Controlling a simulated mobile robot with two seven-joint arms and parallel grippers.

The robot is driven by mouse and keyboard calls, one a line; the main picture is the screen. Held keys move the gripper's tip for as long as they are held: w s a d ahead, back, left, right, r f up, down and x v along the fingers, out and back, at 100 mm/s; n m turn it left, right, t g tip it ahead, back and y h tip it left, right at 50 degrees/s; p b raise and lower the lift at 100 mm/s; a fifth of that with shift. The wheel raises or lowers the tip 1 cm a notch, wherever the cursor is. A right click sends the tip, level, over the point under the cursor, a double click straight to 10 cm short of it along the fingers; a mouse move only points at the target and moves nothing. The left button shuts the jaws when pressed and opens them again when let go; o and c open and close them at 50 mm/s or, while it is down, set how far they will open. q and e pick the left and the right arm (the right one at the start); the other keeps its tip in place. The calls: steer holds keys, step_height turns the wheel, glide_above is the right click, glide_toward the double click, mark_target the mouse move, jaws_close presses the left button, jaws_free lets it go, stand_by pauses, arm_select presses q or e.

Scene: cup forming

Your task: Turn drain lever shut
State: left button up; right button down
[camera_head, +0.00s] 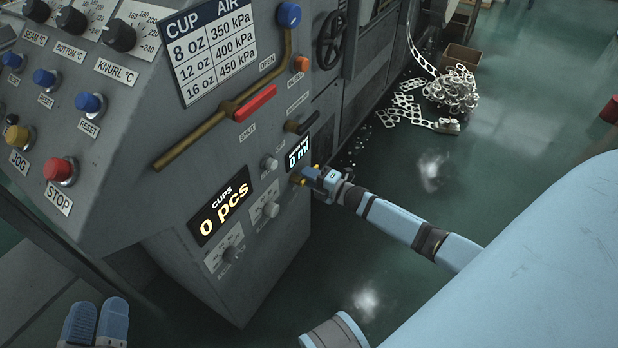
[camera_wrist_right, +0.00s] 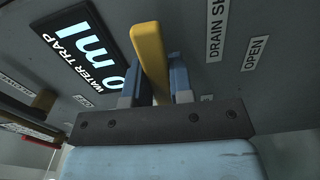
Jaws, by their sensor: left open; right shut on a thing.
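The yellow drain lever (camera_wrist_right: 148,50) stands between the blue fingers of my right gripper (camera_wrist_right: 156,88) in the right wrist view. My right gripper is shut on it. To the right of the lever are the labels "DRAIN SH…", cut off at the picture's top, and "OPEN" (camera_wrist_right: 255,53). In the head view my right gripper (camera_head: 312,175) is at the machine's front face, just below the "0 ml" water trap display (camera_head: 298,153), and mostly hides the lever. My left gripper (camera_head: 97,322) is open and empty at the bottom left, away from the machine.
The grey machine panel carries a red-handled lever (camera_head: 255,103) on a brass pipe, a dark lever (camera_head: 301,123), several knobs and buttons, and a "0 pcs" cups display (camera_head: 222,207). The floor beside my right arm is clear.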

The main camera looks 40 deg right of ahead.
steer(key=shift+s+a+n, duration=0.15)
steer(key=shift+a+n, duration=0.35)
steer(key=shift+a, duration=0.05)
steer(key=c, duration=1.4)
jaws_free()
steer(key=o, duration=0.4)
steer(key=shift+r, duration=0.1)
steer(key=shift+d, duration=0.15)
